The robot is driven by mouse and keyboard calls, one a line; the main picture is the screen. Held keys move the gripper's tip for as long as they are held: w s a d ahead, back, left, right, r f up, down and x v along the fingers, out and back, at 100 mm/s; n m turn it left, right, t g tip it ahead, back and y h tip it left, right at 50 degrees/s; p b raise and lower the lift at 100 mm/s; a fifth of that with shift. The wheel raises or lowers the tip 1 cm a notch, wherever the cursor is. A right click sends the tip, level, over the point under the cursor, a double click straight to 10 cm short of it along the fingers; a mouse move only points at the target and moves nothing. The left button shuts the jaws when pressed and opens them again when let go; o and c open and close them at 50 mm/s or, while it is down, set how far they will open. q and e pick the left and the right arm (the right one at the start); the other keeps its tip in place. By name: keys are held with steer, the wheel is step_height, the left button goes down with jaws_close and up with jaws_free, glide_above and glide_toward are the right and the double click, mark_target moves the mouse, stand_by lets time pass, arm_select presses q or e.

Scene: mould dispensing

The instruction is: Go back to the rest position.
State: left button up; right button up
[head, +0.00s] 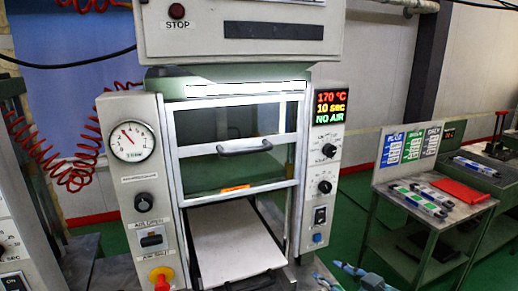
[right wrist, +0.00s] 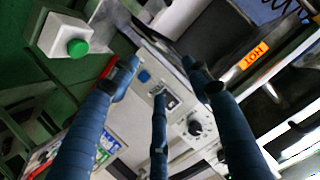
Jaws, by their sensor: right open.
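My right gripper (head: 352,274) shows at the bottom edge of the head view, in front of the lower right of the press (head: 330,190). In the right wrist view its blue fingers (right wrist: 158,78) are spread apart with nothing between them. The press's control panel lies beyond them, and I see no contact with it. My left gripper is not in view.
The press has a framed window with a handle (head: 245,148) and a pale plate (head: 235,250) below. An orange HOT label (right wrist: 254,56) and a green button (right wrist: 78,47) show in the wrist view.

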steer(key=s+a+f+n+g+h, duration=0.1)
steer(key=s+a+f+g+h, duration=0.2)
steer(key=s+f, duration=1)
steer(key=s+d+f+g+h, duration=0.1)
steer(key=s+d+f+g, duration=0.15)
steer(key=s, duration=0.75)
steer(key=s+d+f+g+h, duration=0.15)
steer(key=s+g, duration=0.25)
steer(key=s, duration=0.5)
step_height(320, 180, down, 28)
steer(key=s+r, duration=0.1)
steer(key=s, duration=0.1)
steer(key=s+d+f+n+g, duration=0.1)
steer(key=s+d+f+g, duration=0.1)
steer(key=s+f, duration=1.4)
steer(key=shift+s+d, duration=0.15)
steer(key=shift+s, duration=0.35)
